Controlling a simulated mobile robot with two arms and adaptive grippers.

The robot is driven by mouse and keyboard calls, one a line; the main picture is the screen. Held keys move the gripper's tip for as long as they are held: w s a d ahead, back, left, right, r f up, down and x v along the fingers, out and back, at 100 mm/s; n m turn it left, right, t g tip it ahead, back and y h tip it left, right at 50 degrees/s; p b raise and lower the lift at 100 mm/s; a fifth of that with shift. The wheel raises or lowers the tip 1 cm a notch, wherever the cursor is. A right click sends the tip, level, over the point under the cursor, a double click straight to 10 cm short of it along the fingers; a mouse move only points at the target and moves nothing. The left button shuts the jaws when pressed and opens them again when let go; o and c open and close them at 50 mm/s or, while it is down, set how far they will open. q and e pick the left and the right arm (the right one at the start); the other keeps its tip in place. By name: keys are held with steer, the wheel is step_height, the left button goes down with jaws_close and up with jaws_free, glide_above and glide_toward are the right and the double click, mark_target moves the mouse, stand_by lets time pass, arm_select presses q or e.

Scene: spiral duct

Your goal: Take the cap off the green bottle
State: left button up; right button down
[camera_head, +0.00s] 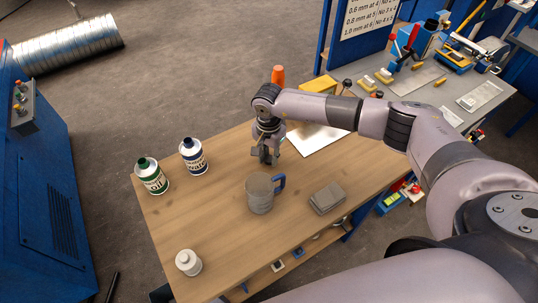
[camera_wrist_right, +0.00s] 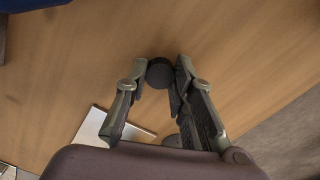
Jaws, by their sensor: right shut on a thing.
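The green bottle (camera_head: 152,178), a green and white can-like bottle, stands upright near the left edge of the wooden table. Its shoulder and top look dark green; at this size I cannot tell whether a cap sits on its neck. My right gripper (camera_head: 266,156) points down over the table, well to the right of the bottle and beyond the grey mug. In the right wrist view it is shut on a small dark round thing (camera_wrist_right: 160,73) between its fingertips, which could be a cap. My left gripper is not in view.
A blue and white bottle (camera_head: 194,158) stands beside the green one. A grey mug (camera_head: 259,194) with a blue handle, folded grey cloths (camera_head: 327,198) and a white jar (camera_head: 188,262) stand on the wooden table (camera_head: 225,235). A white sheet (camera_head: 315,138) lies behind.

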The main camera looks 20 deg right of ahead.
steer(key=shift+f, duration=0.55)
steer(key=shift+f, duration=0.2)
steer(key=c, duration=1.4)
jaws_free()
steer(key=shift+r, duration=0.1)
steer(key=shift+o, duration=0.2)
